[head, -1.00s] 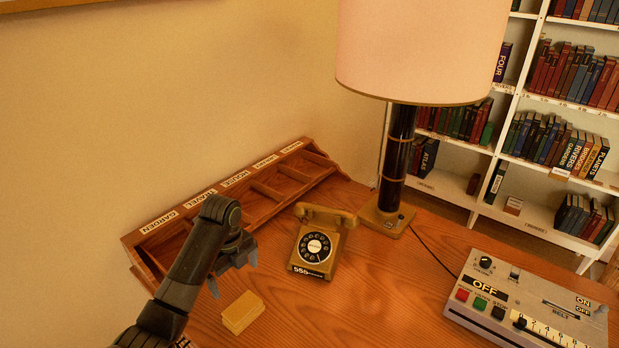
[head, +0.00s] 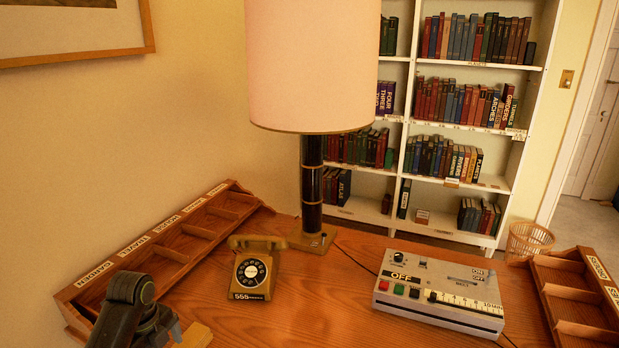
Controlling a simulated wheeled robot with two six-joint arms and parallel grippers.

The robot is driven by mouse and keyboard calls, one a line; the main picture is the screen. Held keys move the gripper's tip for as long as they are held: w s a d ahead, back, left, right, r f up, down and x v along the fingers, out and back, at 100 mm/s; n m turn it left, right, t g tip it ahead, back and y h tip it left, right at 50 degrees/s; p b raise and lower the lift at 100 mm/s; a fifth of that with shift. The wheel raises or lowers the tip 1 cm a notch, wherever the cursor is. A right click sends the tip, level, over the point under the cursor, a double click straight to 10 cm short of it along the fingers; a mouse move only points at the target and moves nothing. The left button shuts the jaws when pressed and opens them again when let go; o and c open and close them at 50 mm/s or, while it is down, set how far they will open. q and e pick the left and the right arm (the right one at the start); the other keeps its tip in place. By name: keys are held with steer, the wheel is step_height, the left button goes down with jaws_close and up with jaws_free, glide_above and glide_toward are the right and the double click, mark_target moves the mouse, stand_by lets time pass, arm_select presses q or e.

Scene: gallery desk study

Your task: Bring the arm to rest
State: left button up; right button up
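My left arm comes in at the bottom left, in front of the wooden sorter. My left gripper (head: 163,333) is low in the picture, over the desk's left part. One finger shows clearly and the lower part is cut off by the frame edge. The fingers look apart, with nothing seen between them. A yellow block (head: 197,336) lies on the desk just right of the gripper, partly hidden. My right gripper is not in view.
The labelled wooden sorter (head: 190,235) runs along the wall. A yellow telephone (head: 253,272), a lamp (head: 312,185) and a grey control box (head: 440,285) reading OFF stand on the desk. Another sorter (head: 575,300) is at the right. Bare desk (head: 330,310) lies between telephone and box.

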arm_select(q)
steer(key=s+d+f+n+t, duration=0.1)
steer(key=s+f+n, duration=0.35)
steer(key=s, duration=0.35)
steer(key=s+d+f+n+t, duration=0.1)
steer(key=s+f+n, duration=0.3)
steer(key=s+n, duration=0.25)
steer(key=s+r+n+t+y, duration=0.2)
steer(key=s+r+n, duration=0.2)
steer(key=s+n, duration=0.95)
step_height(320, 180, down, 26)
steer(key=s+a+m+g, duration=0.1)
steer(key=s+g, duration=0.1)
steer(key=s, duration=0.1)
steer(key=s+d+f+h+b, duration=0.1)
steer(key=s+f, duration=1.3)
steer(key=f, duration=0.2)
steer(key=shift+d+g+b, duration=0.15)
steer(key=shift+g+b, duration=0.15)
steer(key=shift+g, duration=0.1)
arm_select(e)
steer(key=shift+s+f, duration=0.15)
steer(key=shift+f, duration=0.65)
